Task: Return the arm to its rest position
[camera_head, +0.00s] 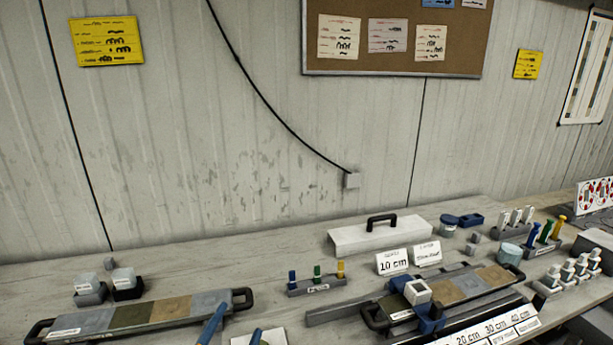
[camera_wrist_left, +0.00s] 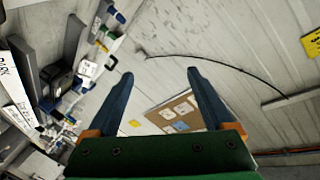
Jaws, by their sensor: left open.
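My left gripper (camera_head: 238,321) shows only in part at the bottom edge of the head view, as blue fingers over the front of the bench. In the left wrist view my left gripper (camera_wrist_left: 160,73) has its two blue fingers spread wide on a green and orange body. Nothing is between them, and they point towards the wall and the cork board (camera_wrist_left: 172,112). My right gripper is in neither view.
On the bench (camera_head: 200,265), a core tray (camera_head: 160,312) lies left and another (camera_head: 462,290) right, with a white-and-blue block on it. A small peg rack (camera_head: 318,287) stands between them. A white handled lid (camera_head: 350,238) is behind. The bench's back left is mostly clear.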

